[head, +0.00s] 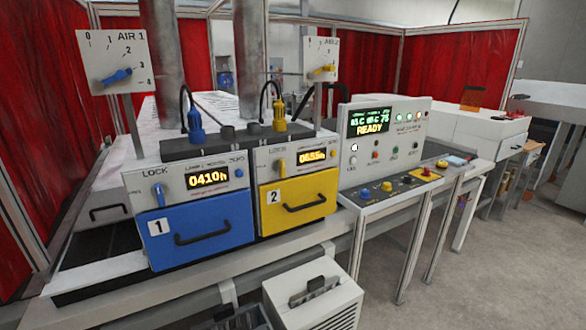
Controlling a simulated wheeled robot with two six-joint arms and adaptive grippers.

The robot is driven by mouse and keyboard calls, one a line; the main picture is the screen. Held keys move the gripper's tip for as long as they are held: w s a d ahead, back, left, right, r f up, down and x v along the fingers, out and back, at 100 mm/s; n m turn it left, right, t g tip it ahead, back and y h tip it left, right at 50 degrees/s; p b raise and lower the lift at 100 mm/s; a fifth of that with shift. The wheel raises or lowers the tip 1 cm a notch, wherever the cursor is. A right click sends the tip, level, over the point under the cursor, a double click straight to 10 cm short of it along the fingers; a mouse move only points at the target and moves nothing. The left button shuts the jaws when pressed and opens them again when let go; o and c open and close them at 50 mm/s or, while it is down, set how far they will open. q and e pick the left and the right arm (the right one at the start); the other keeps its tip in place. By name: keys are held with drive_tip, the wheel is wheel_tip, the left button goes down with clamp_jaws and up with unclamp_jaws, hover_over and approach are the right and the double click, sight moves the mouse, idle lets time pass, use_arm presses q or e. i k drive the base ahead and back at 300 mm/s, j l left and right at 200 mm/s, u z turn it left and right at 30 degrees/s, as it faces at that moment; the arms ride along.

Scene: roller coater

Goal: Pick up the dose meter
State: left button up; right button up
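I cannot pick out the dose meter with certainty. Neither of my grippers shows in the head view, and nothing is seen being held.
The roller coater has a blue drawer (197,233) and a yellow drawer (297,203), both closed. A control panel (384,138) reads READY above a sloped button console (388,190). A white cabinet (314,300) stands in front below. Grey floor (480,275) is open at right.

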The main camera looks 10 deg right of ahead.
sight(442, 166)
drive_tip(key=i+l+u, duration=0.1)
drive_tip(key=l, duration=0.5)
drive_tip(key=i+l+u, duration=0.1)
drive_tip(key=i+l, duration=0.15)
drive_tip(key=l, duration=0.35)
drive_tip(key=i+l, duration=0.15)
drive_tip(key=l, duration=0.45)
drive_tip(key=i+l+u, duration=0.15)
drive_tip(key=l, duration=0.5)
drive_tip(key=i+l+u, duration=0.1)
drive_tip(key=l, duration=0.5)
drive_tip(key=i+l+u, duration=0.1)
drive_tip(key=l, duration=0.55)
